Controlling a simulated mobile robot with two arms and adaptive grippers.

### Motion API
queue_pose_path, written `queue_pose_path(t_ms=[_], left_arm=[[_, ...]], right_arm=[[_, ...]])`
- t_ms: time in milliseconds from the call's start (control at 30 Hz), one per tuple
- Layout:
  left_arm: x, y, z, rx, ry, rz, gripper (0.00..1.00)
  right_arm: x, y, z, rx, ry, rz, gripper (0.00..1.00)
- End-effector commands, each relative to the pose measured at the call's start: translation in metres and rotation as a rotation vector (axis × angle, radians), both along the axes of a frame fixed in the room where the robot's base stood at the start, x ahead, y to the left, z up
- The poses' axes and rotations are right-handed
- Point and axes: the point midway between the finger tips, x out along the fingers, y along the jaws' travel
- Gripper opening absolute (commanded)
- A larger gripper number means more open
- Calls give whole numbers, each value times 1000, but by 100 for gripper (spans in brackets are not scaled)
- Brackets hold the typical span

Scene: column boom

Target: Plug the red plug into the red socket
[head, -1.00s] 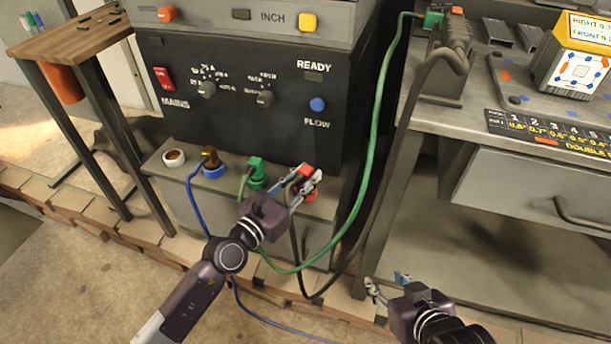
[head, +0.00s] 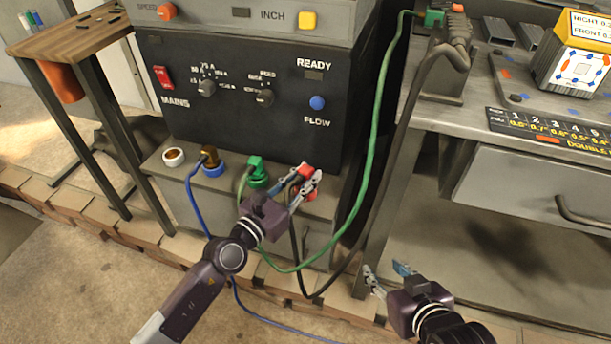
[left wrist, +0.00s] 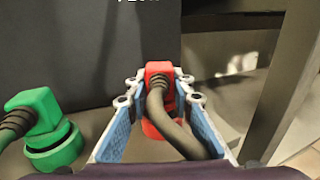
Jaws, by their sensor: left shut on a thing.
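The red plug (head: 304,170) is between the fingers of my left gripper (head: 306,178), above the front ledge of the machine. It also shows in the left wrist view (left wrist: 159,70), with its dark cable running back between the two blue-padded fingers. The left gripper is shut on the plug. The red socket (head: 309,195) is just below it on the ledge, partly hidden by the fingers. In the left wrist view the red socket (left wrist: 151,130) shows under the cable; whether plug and socket touch is unclear. My right gripper (head: 386,276) is open and empty, low at right.
A green plug (head: 257,170) sits in its socket left of the red one, and a brown plug (head: 210,157) in a blue-ringed socket farther left. A white-rimmed socket (head: 173,157) is empty. A green cable (head: 373,150) and the metal bench (head: 425,118) lie to the right.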

Motion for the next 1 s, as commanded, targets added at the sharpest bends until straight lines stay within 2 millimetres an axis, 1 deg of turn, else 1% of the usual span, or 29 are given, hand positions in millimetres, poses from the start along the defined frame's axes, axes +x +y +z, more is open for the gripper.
queue_pose_path(t_ms=[1000], left_arm=[[0, 0, -4, -1, -1, 0, 0]], right_arm=[[12, 6, 13, 20, -81, 8, 40]])
